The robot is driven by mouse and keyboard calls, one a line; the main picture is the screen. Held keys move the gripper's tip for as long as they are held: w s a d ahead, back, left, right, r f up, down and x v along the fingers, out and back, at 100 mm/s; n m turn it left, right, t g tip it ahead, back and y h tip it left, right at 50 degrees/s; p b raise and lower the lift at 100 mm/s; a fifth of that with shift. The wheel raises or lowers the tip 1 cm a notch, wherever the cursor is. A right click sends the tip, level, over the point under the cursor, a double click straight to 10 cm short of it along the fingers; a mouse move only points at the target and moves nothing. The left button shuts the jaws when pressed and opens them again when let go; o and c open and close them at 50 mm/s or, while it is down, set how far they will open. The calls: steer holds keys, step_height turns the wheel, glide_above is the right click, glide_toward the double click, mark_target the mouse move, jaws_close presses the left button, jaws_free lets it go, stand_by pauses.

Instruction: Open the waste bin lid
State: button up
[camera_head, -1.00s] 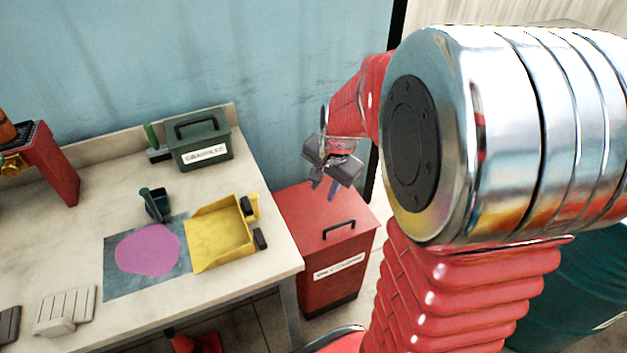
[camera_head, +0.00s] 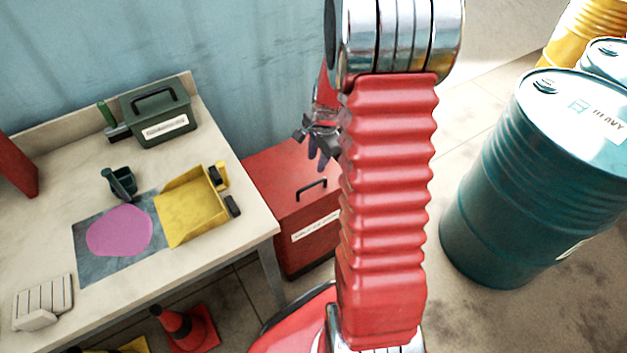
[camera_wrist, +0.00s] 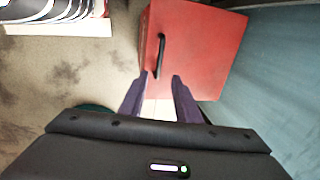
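The red waste bin (camera_head: 292,212) stands on the floor at the right end of the table, with a white label on its front. Its red lid (camera_head: 283,172) lies flat and closed, with a black handle (camera_head: 312,189) near the front edge. In the wrist view the lid (camera_wrist: 205,50) and the handle (camera_wrist: 161,56) lie beyond the fingertips. My gripper (camera_head: 318,162) is above the bin, apart from the handle. In the wrist view my gripper (camera_wrist: 162,78) has its two purple fingers spread with a gap and nothing between them.
The table (camera_head: 245,215) at left holds a yellow dustpan (camera_head: 190,207), a magenta spill (camera_head: 118,231) and a dark green box (camera_head: 158,112). A teal drum (camera_head: 500,190) stands at right. A traffic cone (camera_head: 186,327) is on the floor below the table.

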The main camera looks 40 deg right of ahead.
mark_target(312, 184)
steer(key=shift+w+d+f, duration=0.1)
steer(key=shift+w+f, duration=0.35)
steer(key=shift+f, duration=1.8)
steer(key=shift+w+a+f, duration=0.1)
steer(key=shift+w+f, duration=0.35)
steer(key=shift+f, duration=1.8)
steer(key=shift+w+d+f, duration=0.1)
steer(key=shift+w+f, duration=0.35)
steer(key=shift+f, duration=1.8)
steer(key=shift+c, duration=0.5)
jaws_close()
steer(key=shift+d, duration=0.2)
steer(key=shift+a, duration=0.1)
